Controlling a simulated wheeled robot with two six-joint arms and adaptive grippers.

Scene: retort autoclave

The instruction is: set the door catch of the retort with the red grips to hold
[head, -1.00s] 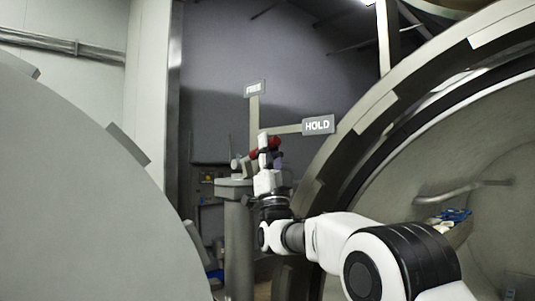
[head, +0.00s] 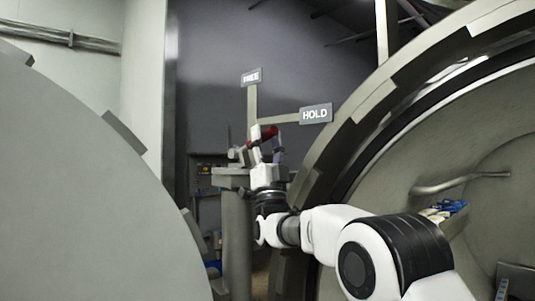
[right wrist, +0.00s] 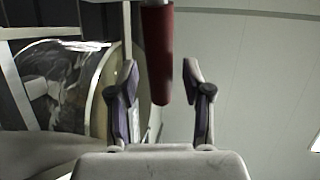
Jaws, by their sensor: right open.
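The door catch has a red grip (head: 268,132) on a post beside the right-hand retort opening. A FREE sign (head: 251,77) stands above it and a HOLD sign (head: 316,114) to its right. My right gripper (head: 265,144) is at the grip, partly covering it. In the right wrist view the red grip (right wrist: 158,55) hangs between the two spread fingers of my right gripper (right wrist: 160,72), with gaps visible on both sides. The lever's exact setting is hard to tell behind the gripper. My left gripper is not in view.
A large grey round door (head: 75,190) fills the left. The open retort's rim (head: 345,150) curves close to my right arm. Inside it is a rail (head: 460,184) and a blue item (head: 452,207). A grey pillar (head: 237,235) stands below the catch.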

